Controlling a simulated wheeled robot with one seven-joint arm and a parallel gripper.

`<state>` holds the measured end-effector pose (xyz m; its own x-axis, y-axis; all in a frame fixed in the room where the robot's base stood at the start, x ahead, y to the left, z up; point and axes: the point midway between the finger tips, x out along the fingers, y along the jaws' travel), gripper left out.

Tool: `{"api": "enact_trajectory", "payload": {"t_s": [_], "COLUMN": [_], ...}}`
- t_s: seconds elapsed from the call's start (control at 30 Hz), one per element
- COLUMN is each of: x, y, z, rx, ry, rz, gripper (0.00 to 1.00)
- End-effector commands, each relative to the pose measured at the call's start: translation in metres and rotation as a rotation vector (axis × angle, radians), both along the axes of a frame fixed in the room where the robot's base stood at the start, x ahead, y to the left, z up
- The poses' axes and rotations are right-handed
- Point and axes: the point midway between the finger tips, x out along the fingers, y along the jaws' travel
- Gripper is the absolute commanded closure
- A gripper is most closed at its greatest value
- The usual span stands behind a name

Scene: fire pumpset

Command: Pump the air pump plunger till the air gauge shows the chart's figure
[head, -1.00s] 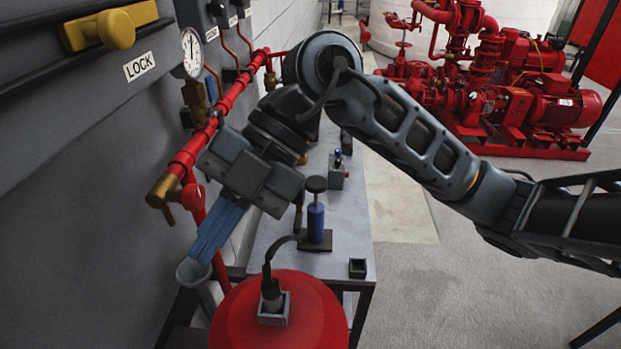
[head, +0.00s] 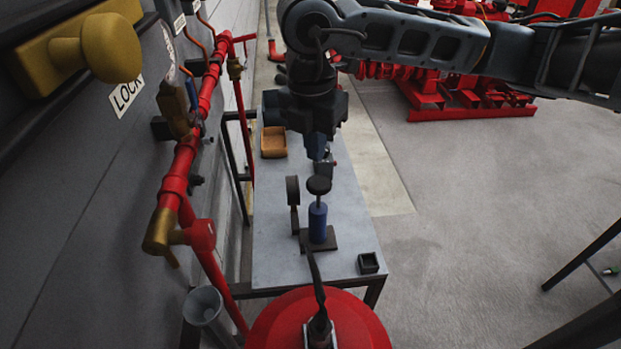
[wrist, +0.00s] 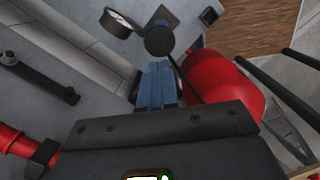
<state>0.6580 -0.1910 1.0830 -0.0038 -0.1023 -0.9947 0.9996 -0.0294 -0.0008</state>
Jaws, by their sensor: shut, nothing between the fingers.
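The air pump (head: 318,222) is a blue upright cylinder on a dark base plate, on the near part of the grey bench. Its plunger has a round black knob (head: 319,185) on a thin rod, standing up above the cylinder. The air gauge (head: 293,191) stands just left of it, seen edge-on; its face shows partly in the wrist view (wrist: 117,22) but cannot be read. My gripper (head: 316,157) has blue fingers, shut and empty, pointing down near the knob. In the wrist view the knob (wrist: 159,41) lies just past the fingertips (wrist: 154,66). I cannot make out the chart.
A red tank (head: 270,325) stands in front of the bench, with a black hose. An orange tray (head: 274,142) and a small black box (head: 368,263) lie on the bench. Red pipework (head: 185,160) runs along the left wall.

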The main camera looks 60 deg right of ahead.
Motion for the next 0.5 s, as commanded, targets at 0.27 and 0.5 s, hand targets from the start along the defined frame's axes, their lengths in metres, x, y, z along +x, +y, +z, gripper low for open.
{"api": "enact_trajectory", "payload": {"t_s": [0.27,0.5], "x": [0.0,0.0], "y": [0.0,-0.001], "z": [-0.001,-0.02], "rx": [0.002,0.004], "ry": [0.0,0.001], "rz": [0.001,-0.001], "gripper": [1.0,1.0]}}
